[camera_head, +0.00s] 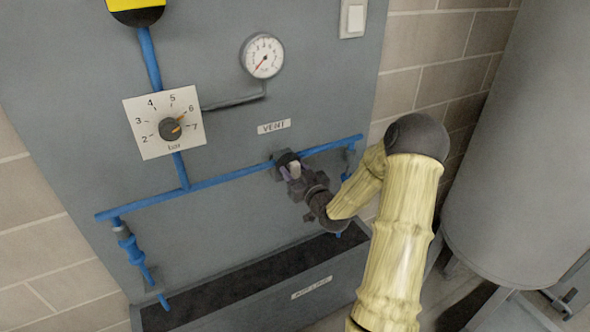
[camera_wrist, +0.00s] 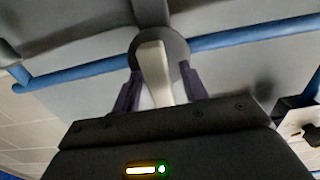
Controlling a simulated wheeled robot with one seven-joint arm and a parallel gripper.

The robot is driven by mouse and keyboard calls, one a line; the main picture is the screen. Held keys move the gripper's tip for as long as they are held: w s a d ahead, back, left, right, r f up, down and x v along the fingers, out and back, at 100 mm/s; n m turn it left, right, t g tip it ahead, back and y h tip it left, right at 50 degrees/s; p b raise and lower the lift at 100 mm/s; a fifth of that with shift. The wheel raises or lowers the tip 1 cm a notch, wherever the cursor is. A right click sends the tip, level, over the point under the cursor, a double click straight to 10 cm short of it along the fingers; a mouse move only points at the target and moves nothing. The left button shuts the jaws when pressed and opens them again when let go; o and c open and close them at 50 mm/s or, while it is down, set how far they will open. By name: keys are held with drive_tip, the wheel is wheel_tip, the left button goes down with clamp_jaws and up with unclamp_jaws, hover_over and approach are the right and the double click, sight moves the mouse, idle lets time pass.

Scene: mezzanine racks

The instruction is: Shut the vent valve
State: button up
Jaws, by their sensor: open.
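The vent valve sits on the blue horizontal pipe under the VENT label (camera_head: 274,127). Its pale lever handle (camera_head: 294,169) shows in front of a dark round valve body. In the wrist view the pale handle (camera_wrist: 155,72) stands between the two dark fingers of my gripper (camera_wrist: 160,92), with the round valve body (camera_wrist: 176,48) behind it. The fingers are open, one on each side of the handle, with a gap visible at the right. In the head view my gripper (camera_head: 297,178) reaches the valve from the lower right and partly hides it.
A regulator knob (camera_head: 171,129) on a white bar scale is left of the valve. A pressure gauge (camera_head: 262,56) is above. A dark trough (camera_head: 250,275) runs below the panel. A large grey tank (camera_head: 525,150) stands at the right. A light switch (camera_head: 353,18) is at the top.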

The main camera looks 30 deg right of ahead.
drive_tip(key=shift+c, duration=0.4)
clamp_jaws()
drive_tip(key=shift+m, duration=0.3)
drive_tip(key=m, duration=0.4)
drive_tip(key=shift+d, duration=0.15)
drive_tip(key=m, duration=0.4)
drive_tip(key=shift+d+f+m, duration=0.1)
drive_tip(key=shift+d+m, duration=0.05)
drive_tip(key=shift+m, duration=0.25)
drive_tip(key=m+p, duration=0.1)
drive_tip(key=m, duration=0.3)
drive_tip(key=shift+d+f+m+p, duration=0.1)
drive_tip(key=shift+f+m+p, duration=0.05)
drive_tip(key=shift+m+p, duration=0.2)
drive_tip(key=shift+f+m+p, duration=0.15)
drive_tip(key=shift+m+p, duration=0.35)
drive_tip(key=shift+m, duration=1.45)
